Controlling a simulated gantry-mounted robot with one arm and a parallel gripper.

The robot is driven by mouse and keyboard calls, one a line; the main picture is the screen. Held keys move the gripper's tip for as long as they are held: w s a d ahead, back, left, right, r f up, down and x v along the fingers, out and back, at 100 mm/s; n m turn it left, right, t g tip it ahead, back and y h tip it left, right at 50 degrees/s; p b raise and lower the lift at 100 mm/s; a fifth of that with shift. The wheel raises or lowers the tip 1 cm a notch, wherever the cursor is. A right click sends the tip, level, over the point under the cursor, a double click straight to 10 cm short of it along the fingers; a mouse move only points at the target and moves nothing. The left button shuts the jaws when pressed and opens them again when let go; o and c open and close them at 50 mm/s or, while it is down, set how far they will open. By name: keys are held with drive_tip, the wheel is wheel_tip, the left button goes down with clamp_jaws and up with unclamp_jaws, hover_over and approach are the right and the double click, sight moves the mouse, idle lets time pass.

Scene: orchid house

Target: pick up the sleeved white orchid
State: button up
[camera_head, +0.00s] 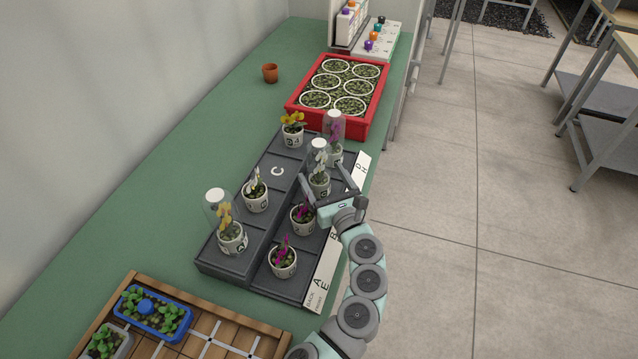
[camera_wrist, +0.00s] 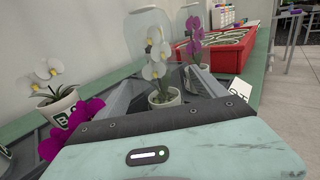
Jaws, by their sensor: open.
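The sleeved white orchid (camera_head: 319,160) stands upright in a white pot, under a clear sleeve, in the right column of the dark tray (camera_head: 237,266). In the wrist view the white orchid (camera_wrist: 155,72) stands straight ahead, its pot (camera_wrist: 164,100) between the fingers. My gripper (camera_head: 330,179) is open, with one finger on each side of the pot; I cannot tell whether either finger touches it. An unsleeved white orchid (camera_head: 256,189) stands in the left column and shows at the left of the wrist view (camera_wrist: 53,85).
A sleeved purple orchid (camera_head: 334,136) stands just behind. Unsleeved purple orchids (camera_head: 303,216) (camera_head: 282,258) stand in front, one near my gripper. A sleeved yellow orchid (camera_head: 229,220) is at left. A red crate (camera_head: 366,128) is beyond the tray. The green bench (camera_head: 190,150) is clear at left.

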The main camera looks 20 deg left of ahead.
drive_tip(key=shift+w+a+f, duration=0.1)
drive_tip(key=shift+w+a, duration=0.15)
drive_tip(key=shift+a, duration=0.1)
drive_tip(key=shift+b+x, duration=0.95)
drive_tip(key=shift+x, duration=1.4)
drive_tip(key=shift+c, duration=0.4)
drive_tip(key=c, duration=1.5)
